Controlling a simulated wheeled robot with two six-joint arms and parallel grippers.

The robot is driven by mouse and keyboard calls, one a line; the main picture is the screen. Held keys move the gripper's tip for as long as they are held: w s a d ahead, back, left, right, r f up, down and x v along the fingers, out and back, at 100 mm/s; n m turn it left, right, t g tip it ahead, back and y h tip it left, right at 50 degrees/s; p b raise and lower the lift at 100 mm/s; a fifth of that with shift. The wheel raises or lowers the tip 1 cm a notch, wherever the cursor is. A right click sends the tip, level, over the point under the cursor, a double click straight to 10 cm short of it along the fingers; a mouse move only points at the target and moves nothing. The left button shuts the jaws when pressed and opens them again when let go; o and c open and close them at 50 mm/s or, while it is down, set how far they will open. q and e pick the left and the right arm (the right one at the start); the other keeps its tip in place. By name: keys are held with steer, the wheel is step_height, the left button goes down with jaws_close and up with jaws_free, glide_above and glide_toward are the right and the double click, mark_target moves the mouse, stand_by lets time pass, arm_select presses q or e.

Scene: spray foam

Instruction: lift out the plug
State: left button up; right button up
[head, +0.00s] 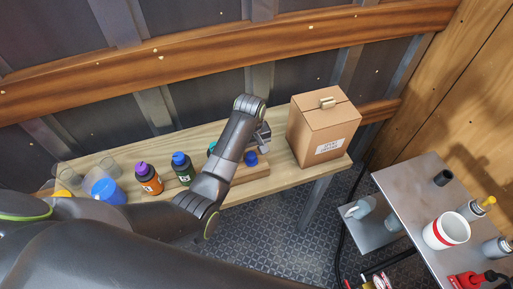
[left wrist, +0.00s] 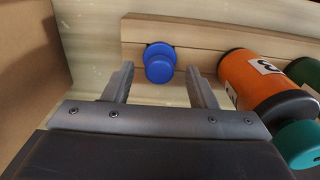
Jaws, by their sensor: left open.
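A blue plug (head: 251,158) with a round knob sits in a wooden strip (head: 257,174) on the wooden bench. In the left wrist view the plug (left wrist: 160,65) stands out from the strip (left wrist: 215,37), and its lower part is hidden in it. My left gripper (head: 262,135) is over the bench between the plug and the cardboard box. In the left wrist view its open fingers (left wrist: 160,80) point at the plug, one to each side, with nothing held. I cannot tell whether they touch it. My right gripper is out of view.
An orange bottle with a teal cap (left wrist: 265,85) is close to the right finger. A cardboard box (head: 323,130) stands right of the gripper. Bottles with purple (head: 149,178) and blue (head: 182,168) caps, and clear cups, stand left. A grey table (head: 408,180) with a white cup (head: 446,231) is at right.

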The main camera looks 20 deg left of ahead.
arm_select(q)
steer(key=shift+w+f, duration=0.15)
steer(key=shift+f, duration=1.05)
steer(key=shift+r, duration=0.1)
steer(key=shift+c, duration=0.7)
steer(key=c, duration=0.9)
steer(key=shift+r, duration=4)
steer(key=shift+f, duration=0.1)
